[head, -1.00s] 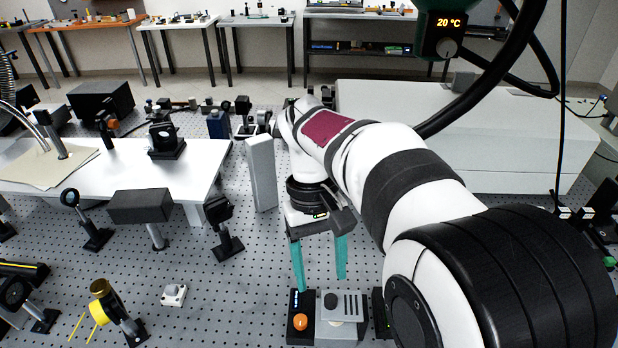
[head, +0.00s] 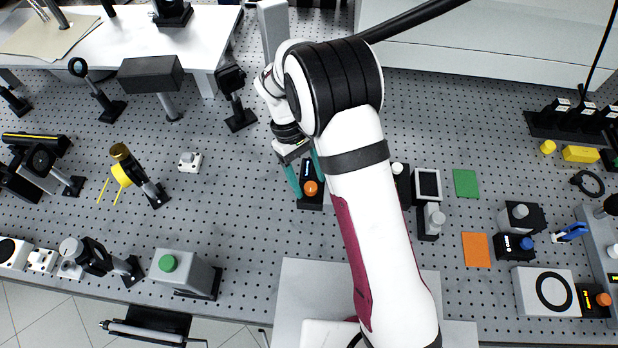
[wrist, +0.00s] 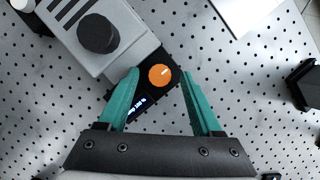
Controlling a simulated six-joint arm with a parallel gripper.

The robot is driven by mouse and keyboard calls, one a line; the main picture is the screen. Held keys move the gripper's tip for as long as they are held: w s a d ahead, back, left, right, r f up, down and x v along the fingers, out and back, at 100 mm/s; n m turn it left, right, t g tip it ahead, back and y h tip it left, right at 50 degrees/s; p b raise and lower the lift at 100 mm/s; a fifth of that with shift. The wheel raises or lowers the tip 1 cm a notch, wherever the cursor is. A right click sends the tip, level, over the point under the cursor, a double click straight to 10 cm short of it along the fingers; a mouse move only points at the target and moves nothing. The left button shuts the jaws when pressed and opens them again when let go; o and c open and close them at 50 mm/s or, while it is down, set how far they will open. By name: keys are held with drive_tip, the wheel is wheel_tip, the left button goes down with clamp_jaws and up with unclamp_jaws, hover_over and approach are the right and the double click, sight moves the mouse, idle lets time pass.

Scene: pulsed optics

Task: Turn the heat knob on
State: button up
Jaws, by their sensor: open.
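An orange round knob (wrist: 162,75) with a short white mark on top sits on a black control box (wrist: 150,103). The box has a small lit display (wrist: 139,105), its text too small to read. The head view also shows the orange knob (head: 310,188). My gripper (wrist: 158,73) is open, with one teal finger on each side of the knob. The fingertips reach to about the knob's level in the wrist picture; I cannot tell whether they touch it. No label shows which knob is the heat knob.
A grey device with a black knob (wrist: 98,34) stands right beside the box. My arm hides part of the board in the head view. At the far right is another black box with an orange knob (head: 603,299). The perforated board left of my gripper is mostly clear.

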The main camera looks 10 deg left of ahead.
drive_tip(key=shift+s+d+f, duration=0.1)
drive_tip(key=shift+d+f, duration=0.05)
drive_tip(key=shift+f, duration=0.2)
clamp_jaws()
drive_tip(key=shift+m, duration=0.3)
drive_tip(key=m+y, duration=0.1)
drive_tip(key=m, duration=0.1)
drive_tip(key=m+g+y, duration=0.1)
drive_tip(key=m, duration=0.2)
drive_tip(key=shift+d+m, duration=0.1)
drive_tip(key=shift+m, duration=0.2)
drive_tip(key=m+y, duration=0.2)
drive_tip(key=m, duration=0.3)
drive_tip(key=shift+d+m, duration=0.15)
drive_tip(key=shift+m, duration=0.15)
idle(0.4)
